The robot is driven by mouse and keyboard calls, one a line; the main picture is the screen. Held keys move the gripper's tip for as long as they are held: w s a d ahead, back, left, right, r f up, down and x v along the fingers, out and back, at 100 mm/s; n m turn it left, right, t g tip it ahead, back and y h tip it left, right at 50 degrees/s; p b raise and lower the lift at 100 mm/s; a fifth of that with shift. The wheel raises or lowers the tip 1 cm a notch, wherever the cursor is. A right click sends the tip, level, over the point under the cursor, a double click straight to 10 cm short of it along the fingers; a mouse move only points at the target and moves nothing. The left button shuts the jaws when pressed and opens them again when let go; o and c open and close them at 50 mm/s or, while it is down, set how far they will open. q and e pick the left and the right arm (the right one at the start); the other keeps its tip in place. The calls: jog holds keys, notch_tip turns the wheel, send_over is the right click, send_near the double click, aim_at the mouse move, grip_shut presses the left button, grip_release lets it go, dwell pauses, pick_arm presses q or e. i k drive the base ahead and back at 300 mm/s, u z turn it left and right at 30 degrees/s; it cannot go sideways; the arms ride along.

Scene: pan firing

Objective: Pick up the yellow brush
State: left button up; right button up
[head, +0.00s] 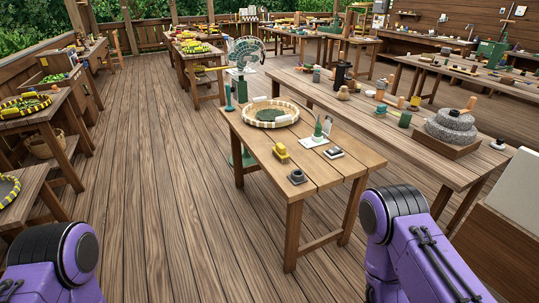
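A small yellow object, likely the yellow brush (281,152), lies on the near wooden table (318,172), left of the table's middle and in front of a round tray. It is too small for its bristles to be told clearly. My two purple arms show at the bottom left and bottom right corners. Both grippers are out of the picture, so nothing held can be seen. The table stands ahead of me, beyond and between the arms.
The plank floor (165,200) to the left is clear.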

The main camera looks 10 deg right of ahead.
aim_at(278, 152)
jog(key=u, duration=0.65)
jog(key=i, duration=1.5)
jog(key=z, duration=0.5)
